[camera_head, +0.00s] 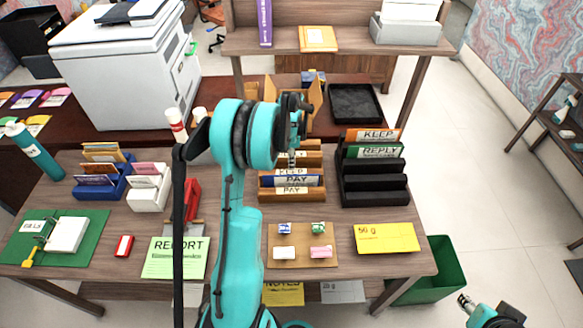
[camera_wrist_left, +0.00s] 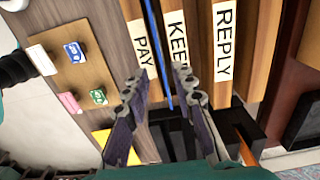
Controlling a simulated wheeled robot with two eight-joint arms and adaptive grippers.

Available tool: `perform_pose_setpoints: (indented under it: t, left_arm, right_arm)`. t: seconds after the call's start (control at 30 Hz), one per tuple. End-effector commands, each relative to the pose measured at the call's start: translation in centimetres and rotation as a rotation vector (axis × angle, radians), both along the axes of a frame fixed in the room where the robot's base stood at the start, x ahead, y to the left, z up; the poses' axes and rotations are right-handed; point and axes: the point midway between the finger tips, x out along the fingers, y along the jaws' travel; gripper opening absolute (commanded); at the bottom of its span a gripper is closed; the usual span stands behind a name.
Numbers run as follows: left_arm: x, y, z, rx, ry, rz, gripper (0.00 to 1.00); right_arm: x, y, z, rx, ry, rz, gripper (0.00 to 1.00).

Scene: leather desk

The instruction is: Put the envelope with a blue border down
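The blue-bordered envelope (camera_head: 309,181) stands upright in the wooden sorter (camera_head: 312,192), in the slot between the PAY and KEEP strips. In the left wrist view it shows edge-on as a thin blue line (camera_wrist_left: 156,45). My left gripper (camera_head: 292,161) is above the sorter, fingers pointing down at it. In the left wrist view its two fingers (camera_wrist_left: 160,85) are spread, with the blue edge between them and clear space on both sides. My right gripper (camera_head: 466,303) is low at the right, off the desk; its finger gap is too small to judge.
A black sorter (camera_head: 374,190) with KEEP and REPLY cards stands close on the right. A brown board (camera_head: 301,257) with small blocks lies in front, beside a yellow card (camera_head: 386,238). Blue and white holders stand left. A green bin (camera_head: 436,272) is right of the desk.

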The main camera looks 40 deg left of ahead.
Motion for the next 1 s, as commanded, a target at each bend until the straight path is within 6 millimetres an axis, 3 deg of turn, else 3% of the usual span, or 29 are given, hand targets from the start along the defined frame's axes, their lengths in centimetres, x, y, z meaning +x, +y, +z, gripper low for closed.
perform_pose_setpoints:
  t: [0.1,0.33,0.47,0.67,0.8,1.0]
  left_arm:
    - [0.0,0.0,2.6,0.000,0.000,0.000,0.26]
    - [0.0,-0.1,5.1,0.001,-0.002,0.002,0.26]
    - [-0.3,-1.7,6.9,0.011,-0.024,0.035,0.26]
    - [-2.0,-7.9,12.0,0.039,-0.131,0.182,0.26]
    - [-4.3,-12.5,15.0,0.034,-0.223,0.306,0.26]
    - [-8.6,-18.4,17.4,-0.013,-0.356,0.479,0.26]
  right_arm:
    - [0.0,0.0,0.7,0.000,0.000,0.000,0.40]
    - [0.0,0.0,1.0,0.000,0.000,0.000,0.40]
    - [0.0,0.0,1.0,0.000,0.000,0.000,0.40]
    - [0.0,0.0,1.0,0.000,0.000,0.000,0.40]
    - [0.0,0.0,1.0,0.000,0.000,0.000,0.40]
    - [0.0,0.0,1.0,0.000,0.000,0.000,0.40]
